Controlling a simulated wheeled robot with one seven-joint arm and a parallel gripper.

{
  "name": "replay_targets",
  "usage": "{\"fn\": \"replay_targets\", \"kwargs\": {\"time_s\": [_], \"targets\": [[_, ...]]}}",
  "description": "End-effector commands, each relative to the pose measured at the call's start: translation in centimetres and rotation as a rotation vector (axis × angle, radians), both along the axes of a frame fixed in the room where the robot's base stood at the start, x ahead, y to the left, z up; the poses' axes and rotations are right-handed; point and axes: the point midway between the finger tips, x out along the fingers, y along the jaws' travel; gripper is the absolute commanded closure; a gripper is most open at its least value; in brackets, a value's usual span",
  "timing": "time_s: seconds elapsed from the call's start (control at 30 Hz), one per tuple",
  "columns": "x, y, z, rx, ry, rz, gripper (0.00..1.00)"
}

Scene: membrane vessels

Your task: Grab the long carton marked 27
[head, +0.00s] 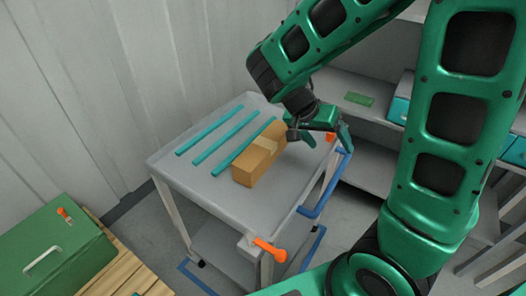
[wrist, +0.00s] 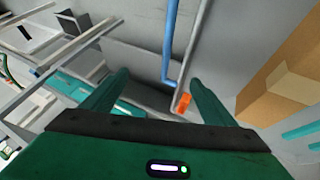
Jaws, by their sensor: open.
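A long brown carton (head: 260,155) with a pale tape band lies on the grey cart top (head: 215,187). No number can be read on it in either view. My gripper (head: 325,138) is at the carton's far right end, near the cart's right edge. In the wrist view the carton (wrist: 283,82) is at the right, outside my right finger. My gripper (wrist: 158,92) is open, with nothing held between its fingers.
Several teal strips (head: 218,135) lie on the cart left of the carton. Orange levers (head: 268,249) and a blue handle (head: 325,190) are on the cart's side. Shelves with a green board (head: 359,99) stand behind. A green case (head: 55,250) sits on a wooden pallet at lower left.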

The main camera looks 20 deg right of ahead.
Motion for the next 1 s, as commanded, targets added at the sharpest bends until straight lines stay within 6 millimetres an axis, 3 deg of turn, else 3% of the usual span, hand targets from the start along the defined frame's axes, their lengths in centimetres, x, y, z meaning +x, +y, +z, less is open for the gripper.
{"fn": "replay_targets", "kwargs": {"time_s": [0.1, 0.3, 0.5, 0.6, 0.77, 1.0], "targets": [[3.4, 3.8, -1.1, -0.122, -0.102, 0.023, 0.20], [7.4, 11.5, -2.5, -0.263, -0.340, 0.084, 0.20], [8.9, 18.1, -3.6, -0.311, -0.540, 0.152, 0.20], [9.1, 19.9, -3.8, -0.314, -0.598, 0.171, 0.20], [9.6, 20.3, -4.3, -0.318, -0.630, 0.181, 0.20], [11.4, 17.7, -5.8, -0.317, -0.630, 0.178, 0.20]]}}
